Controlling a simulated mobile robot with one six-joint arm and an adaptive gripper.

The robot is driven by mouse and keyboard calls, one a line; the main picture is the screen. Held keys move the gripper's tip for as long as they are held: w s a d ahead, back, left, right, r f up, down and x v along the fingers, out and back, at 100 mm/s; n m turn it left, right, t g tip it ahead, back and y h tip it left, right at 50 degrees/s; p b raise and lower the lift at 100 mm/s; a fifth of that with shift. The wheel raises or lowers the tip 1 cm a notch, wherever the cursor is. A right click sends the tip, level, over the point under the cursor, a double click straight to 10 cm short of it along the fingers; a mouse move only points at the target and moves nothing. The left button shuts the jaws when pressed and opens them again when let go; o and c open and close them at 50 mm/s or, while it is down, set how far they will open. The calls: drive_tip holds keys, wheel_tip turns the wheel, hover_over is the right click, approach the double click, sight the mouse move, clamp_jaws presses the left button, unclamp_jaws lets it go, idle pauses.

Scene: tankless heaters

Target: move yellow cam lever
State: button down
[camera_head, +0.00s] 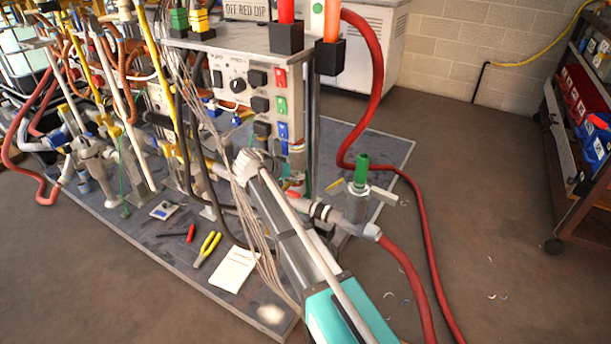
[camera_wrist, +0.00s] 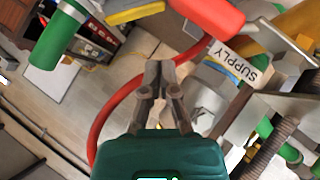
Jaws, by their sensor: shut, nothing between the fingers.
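A yellow lever (camera_wrist: 135,12) shows at the top of the wrist view, between a green cylindrical handle (camera_wrist: 58,40) and a red handle (camera_wrist: 208,16). In the head view, a small yellow piece (camera_head: 334,185) beside the green handle (camera_head: 361,168) looks like the same lever, mostly hidden. My gripper (camera_wrist: 158,70) is shut and empty. Its fingertips point toward the yellow lever and appear apart from it, just below it in the picture. I cannot make out the fingertips in the head view.
A red hose (camera_wrist: 112,105) curves behind my gripper in the wrist view. A SUPPLY label (camera_wrist: 234,68) and pipes crowd its right side. In the head view, a control panel (camera_head: 245,85) stands behind the fittings; pliers (camera_head: 208,248) and paper (camera_head: 233,269) lie on the grey base plate.

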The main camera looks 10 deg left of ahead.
drive_tip(key=c, duration=1)
unclamp_jaws()
drive_tip(key=shift+d, duration=0.1)
drive_tip(key=o, duration=0.5)
drive_tip(key=shift+w+d+r+m+g+p, duration=0.25)
drive_tip(key=shift+d+m+g+p, duration=0.15)
drive_tip(key=shift+m+p, duration=0.2)
drive_tip(key=shift+c, duration=0.2)
drive_tip(key=shift+o, duration=0.3)
drive_tip(key=w+d+r+m+g+y+p, duration=0.1)
drive_tip(key=d+m+g+y+p, duration=0.2)
drive_tip(key=d+m+p, duration=0.2)
drive_tip(key=m+p, duration=0.1)
drive_tip(key=m, duration=0.2)
drive_tip(key=shift+w+d+r+g, duration=0.15)
drive_tip(key=shift+w+d+g, duration=0.15)
drive_tip(key=shift+w, duration=0.1)
drive_tip(key=w+d+r+m+g+y+p, duration=0.2)
drive_tip(key=m+p, duration=0.5)
drive_tip(key=m, duration=0.5)
drive_tip(key=d+r+g+y, duration=0.1)
drive_tip(key=d+r+y, duration=0.1)
drive_tip(key=d+y, duration=0.1)
drive_tip(key=shift+w+r, duration=0.2)
drive_tip(key=shift+r, duration=0.05)
drive_tip(key=shift+d+f, duration=0.1)
drive_tip(key=shift+f, duration=0.05)
